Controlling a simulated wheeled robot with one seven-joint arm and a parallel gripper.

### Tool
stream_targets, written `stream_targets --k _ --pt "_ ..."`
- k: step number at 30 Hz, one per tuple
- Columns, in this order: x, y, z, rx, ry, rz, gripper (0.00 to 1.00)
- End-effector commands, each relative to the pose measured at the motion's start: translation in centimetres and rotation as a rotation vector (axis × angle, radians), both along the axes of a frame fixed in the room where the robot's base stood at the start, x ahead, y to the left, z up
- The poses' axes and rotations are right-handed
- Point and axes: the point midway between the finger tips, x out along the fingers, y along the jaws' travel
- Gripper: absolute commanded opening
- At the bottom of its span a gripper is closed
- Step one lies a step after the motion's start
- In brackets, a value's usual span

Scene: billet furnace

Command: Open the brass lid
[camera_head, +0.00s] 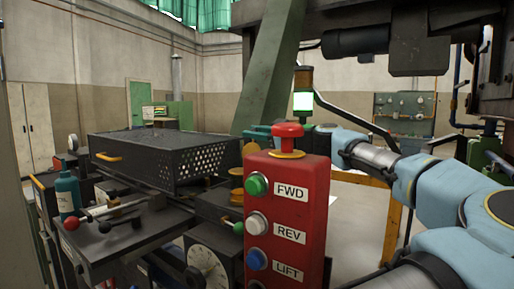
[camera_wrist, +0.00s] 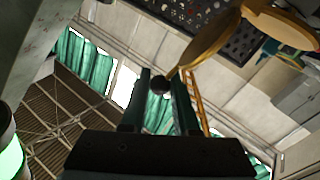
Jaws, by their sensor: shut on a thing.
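The brass lid (camera_wrist: 208,42) shows in the wrist view as a thin golden disc seen nearly edge-on. It stands tilted up beside a wider brass piece (camera_wrist: 280,18) at the top right. A dark round knob (camera_wrist: 160,85) sits at its near end, between the two fingers of my gripper (camera_wrist: 161,78), which is shut on it. In the head view brass parts (camera_head: 237,172) show just left of the red control box. My gripper (camera_head: 260,131) is partly hidden there behind the box's red button.
The red control box (camera_head: 287,220) with FWD, REV and LIFT buttons stands close in front. A dark perforated housing (camera_head: 165,158) lies left of the brass parts, with a teal bottle (camera_head: 67,190) and ball-ended levers nearby. A green slanted post (camera_head: 272,70) rises behind.

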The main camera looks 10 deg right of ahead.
Motion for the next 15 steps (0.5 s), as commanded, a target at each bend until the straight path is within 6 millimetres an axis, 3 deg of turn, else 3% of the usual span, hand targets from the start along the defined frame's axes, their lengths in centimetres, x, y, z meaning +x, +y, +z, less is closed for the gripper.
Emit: stream_targets --k 1,15 --pt "-0.2 0.2 -0.8 -0.020 -0.019 -0.001 0.00" --pt "-1.1 1.2 0.2 -0.119 -0.110 -0.001 0.00"
